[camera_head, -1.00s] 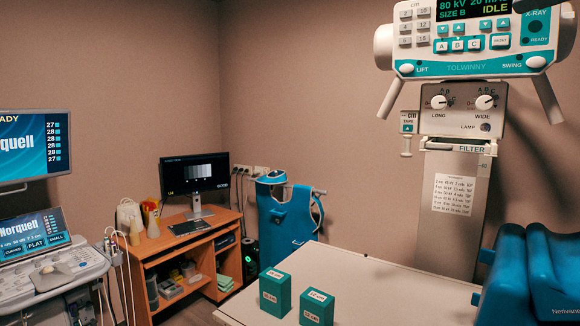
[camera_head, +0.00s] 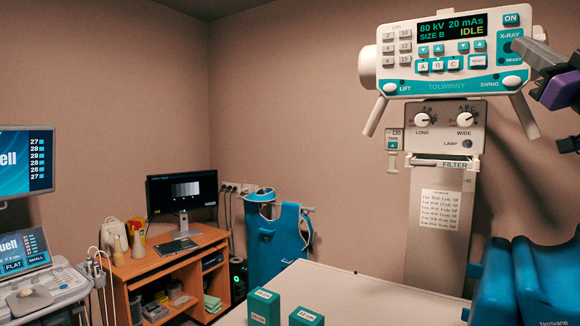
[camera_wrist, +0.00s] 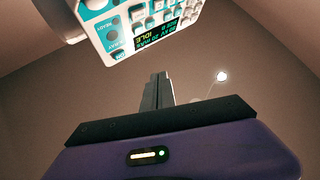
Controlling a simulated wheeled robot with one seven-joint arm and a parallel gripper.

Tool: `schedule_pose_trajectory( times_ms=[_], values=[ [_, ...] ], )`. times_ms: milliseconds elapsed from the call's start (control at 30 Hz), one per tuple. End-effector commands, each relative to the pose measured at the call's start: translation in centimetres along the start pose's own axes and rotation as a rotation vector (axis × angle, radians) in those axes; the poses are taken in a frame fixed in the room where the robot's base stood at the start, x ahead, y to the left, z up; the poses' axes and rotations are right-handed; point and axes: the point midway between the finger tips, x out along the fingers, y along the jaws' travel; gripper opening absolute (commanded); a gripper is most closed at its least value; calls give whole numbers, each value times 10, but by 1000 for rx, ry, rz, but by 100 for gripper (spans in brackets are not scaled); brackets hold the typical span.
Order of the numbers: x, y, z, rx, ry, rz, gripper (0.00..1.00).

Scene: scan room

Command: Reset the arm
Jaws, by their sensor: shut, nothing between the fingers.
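My gripper (camera_head: 522,50) shows at the right edge of the head view, in front of the right end of the X-ray control panel, near its X-RAY button. The rest of my arm is mostly out of the frame. In the wrist view my gripper (camera_wrist: 158,76) has its two dark fingers together and empty. The white and teal X-ray control panel (camera_head: 440,84) reads 80 kV, 20 mAs, SIZE B, IDLE. It also shows upside down at the top of the wrist view (camera_wrist: 120,14). I cannot tell whether the fingers touch it.
A white table (camera_head: 345,288) bears two green blocks, a taller one (camera_head: 264,308) and a shorter one (camera_head: 306,318). Blue cushions (camera_head: 545,280) stand at right. A wooden desk (camera_head: 160,268) with a monitor, a blue apron (camera_head: 272,245) and an ultrasound console (camera_head: 45,290) stand at left.

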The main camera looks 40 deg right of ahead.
Motion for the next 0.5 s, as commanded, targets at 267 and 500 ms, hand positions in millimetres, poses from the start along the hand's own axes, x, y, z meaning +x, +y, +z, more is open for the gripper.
schedule_pose_trajectory(
  times_ms=[267,500],
  values=[
    [-53,-40,96,185,32,114,0],
    [-111,-98,167,297,5,180,0]
  ],
)
